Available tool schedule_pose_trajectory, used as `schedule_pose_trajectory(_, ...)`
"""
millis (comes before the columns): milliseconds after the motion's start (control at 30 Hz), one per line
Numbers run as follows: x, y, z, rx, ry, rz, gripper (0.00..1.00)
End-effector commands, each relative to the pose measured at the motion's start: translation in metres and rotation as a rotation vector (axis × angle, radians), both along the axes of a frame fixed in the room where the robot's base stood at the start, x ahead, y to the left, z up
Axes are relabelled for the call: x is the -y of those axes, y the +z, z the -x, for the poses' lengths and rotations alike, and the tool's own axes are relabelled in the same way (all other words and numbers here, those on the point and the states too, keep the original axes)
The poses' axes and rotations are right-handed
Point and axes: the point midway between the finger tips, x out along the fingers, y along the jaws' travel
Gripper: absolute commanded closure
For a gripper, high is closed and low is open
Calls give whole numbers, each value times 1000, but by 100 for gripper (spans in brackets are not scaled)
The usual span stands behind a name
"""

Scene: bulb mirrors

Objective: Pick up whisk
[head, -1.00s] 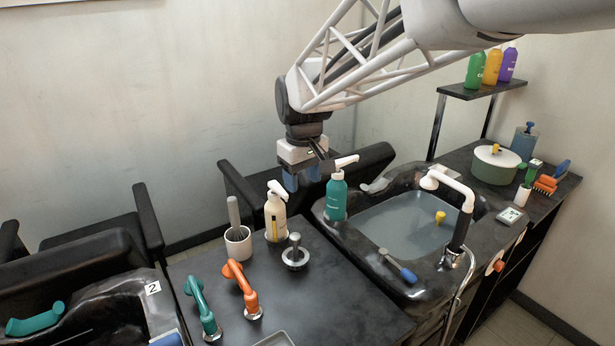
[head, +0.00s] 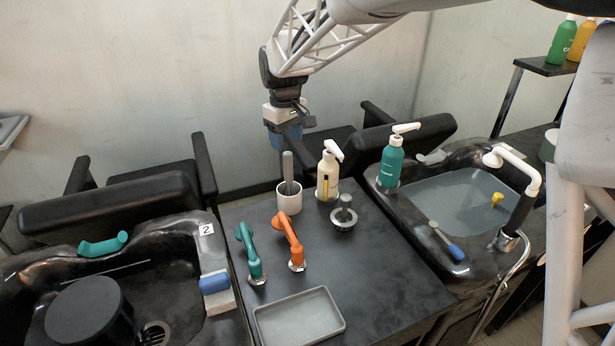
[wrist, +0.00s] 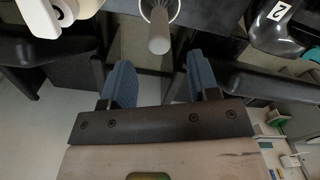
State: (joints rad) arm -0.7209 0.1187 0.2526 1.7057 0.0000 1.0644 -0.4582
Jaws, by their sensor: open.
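The whisk (head: 288,168) stands in a white cup (head: 289,201) on the dark counter, its grey handle pointing up. In the wrist view the whisk handle (wrist: 160,34) points toward the camera at the top centre, with the white cup's rim (wrist: 146,8) around its base. My gripper (head: 284,140) shows in the head view just above and behind the handle top. In the wrist view my gripper (wrist: 160,72) has its two blue fingers apart, with nothing between them. The handle is beyond the fingertips, roughly in line with the gap. The whisk's lower end is hidden by the cup.
A cream pump bottle (head: 328,177) stands close right of the cup, with a metal-knobbed holder (head: 344,216) in front of it. Teal (head: 248,250) and orange (head: 289,240) curved handles stand in front. A grey tray (head: 299,316) lies nearer. Black chairs stand behind.

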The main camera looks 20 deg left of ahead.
Motion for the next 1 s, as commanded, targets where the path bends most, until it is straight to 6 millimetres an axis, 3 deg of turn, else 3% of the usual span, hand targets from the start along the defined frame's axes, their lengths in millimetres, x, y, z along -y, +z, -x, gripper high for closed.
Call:
schedule_pose_trajectory(400, 0, -23, 0, 0, -1, 1, 45)
schedule_pose_trajectory(833, 0, -28, 0, 0, -1, 0, 45)
schedule_pose_trajectory(1000, 0, -38, 0, -1, -1, 1, 45)
